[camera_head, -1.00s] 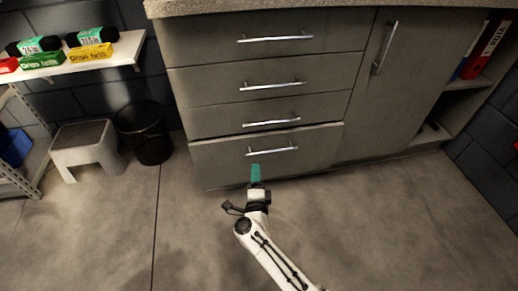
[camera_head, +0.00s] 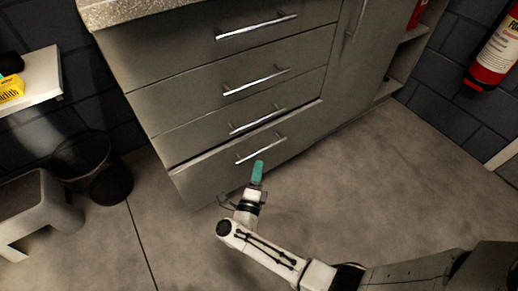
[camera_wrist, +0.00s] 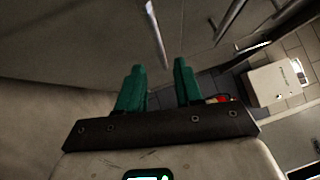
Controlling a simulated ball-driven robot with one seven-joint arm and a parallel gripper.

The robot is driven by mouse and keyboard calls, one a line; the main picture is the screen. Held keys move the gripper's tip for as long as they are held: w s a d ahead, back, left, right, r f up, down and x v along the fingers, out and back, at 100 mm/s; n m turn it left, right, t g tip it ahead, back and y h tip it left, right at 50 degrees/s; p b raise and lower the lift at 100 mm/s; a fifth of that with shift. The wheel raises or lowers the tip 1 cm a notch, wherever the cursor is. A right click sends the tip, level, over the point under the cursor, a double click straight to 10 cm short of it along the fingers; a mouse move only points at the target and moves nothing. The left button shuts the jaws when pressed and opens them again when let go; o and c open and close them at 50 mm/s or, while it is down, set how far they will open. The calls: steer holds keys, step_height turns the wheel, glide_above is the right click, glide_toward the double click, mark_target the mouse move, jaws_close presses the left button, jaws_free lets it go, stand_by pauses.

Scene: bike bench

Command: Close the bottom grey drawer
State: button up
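The bottom grey drawer (camera_head: 215,177) is the lowest of the stacked drawers in the grey cabinet. Its front stands out a little from the drawers above, with a dark gap along its top edge. Its silver bar handle (camera_head: 262,150) is just above my gripper. My gripper (camera_head: 258,167) has green fingers and is in front of the drawer's lower part. In the wrist view the two fingers (camera_wrist: 160,80) are apart with nothing between them. Whether they touch the drawer front cannot be told.
The upper drawers (camera_head: 190,97) look shut. A black bin (camera_head: 92,170) and a grey step stool (camera_head: 35,210) stand left of the cabinet. A fire extinguisher (camera_head: 497,50) hangs on the wall at the right. The floor (camera_head: 390,180) to the right is clear.

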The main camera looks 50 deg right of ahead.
mark_target(263, 151)
steer(key=b+x, duration=0.1)
steer(key=x, duration=0.7)
steer(key=shift+c, duration=0.3)
jaws_close()
